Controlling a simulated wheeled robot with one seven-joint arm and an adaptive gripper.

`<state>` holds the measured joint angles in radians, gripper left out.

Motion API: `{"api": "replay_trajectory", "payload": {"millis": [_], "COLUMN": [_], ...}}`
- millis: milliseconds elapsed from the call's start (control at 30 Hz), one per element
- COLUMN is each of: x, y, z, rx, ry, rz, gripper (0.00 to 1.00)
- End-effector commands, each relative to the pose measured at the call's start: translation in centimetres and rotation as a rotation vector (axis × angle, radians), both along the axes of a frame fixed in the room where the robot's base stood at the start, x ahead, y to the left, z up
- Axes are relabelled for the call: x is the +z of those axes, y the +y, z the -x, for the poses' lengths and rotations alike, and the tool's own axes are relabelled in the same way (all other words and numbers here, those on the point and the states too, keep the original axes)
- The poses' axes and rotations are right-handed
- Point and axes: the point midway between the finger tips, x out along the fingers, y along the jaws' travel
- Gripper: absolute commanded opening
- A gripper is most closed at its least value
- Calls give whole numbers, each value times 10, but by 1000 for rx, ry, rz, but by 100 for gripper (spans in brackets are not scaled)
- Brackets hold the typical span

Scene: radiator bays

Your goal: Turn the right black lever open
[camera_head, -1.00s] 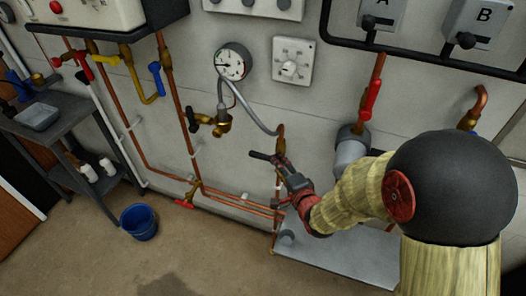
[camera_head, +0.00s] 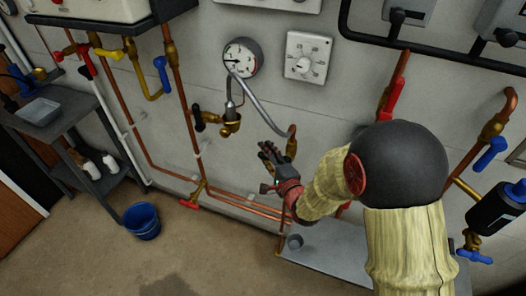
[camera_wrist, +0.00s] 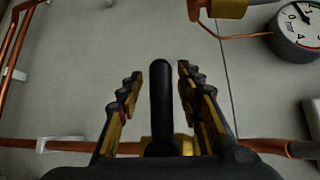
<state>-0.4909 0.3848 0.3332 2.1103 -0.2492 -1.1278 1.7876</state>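The right black lever (camera_wrist: 162,105) stands between the two fingers of my gripper (camera_wrist: 160,68) in the wrist view. Both fingers are spread, with a visible gap on each side of the lever. A brass valve body (camera_wrist: 183,144) shows at the lever's base on a copper pipe. In the head view my gripper (camera_head: 268,153) is at the copper pipe below the gauge, and it largely hides the lever there. Another black lever (camera_head: 205,118) sits to the left on a brass valve (camera_head: 231,122), apart from my gripper.
A pressure gauge (camera_head: 241,58) and a grey hose (camera_head: 262,106) are above my gripper. A dial box (camera_head: 307,57) is on the wall. A red-handled valve (camera_head: 392,98) and blue handles (camera_head: 490,154) are to the right. A grey platform (camera_head: 330,250) lies below my arm.

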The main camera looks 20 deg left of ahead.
Motion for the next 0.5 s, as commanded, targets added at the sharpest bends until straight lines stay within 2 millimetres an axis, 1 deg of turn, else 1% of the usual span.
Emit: {"api": "replay_trajectory", "payload": {"millis": [100, 200, 500], "x": [-3, -3, -3], "y": [9, 14, 17], "z": [-11, -17, -20], "rx": [0, -1, -1], "ry": [-1, -1, 0], "rz": [-1, 0, 0], "gripper": [36, 36, 36]}}
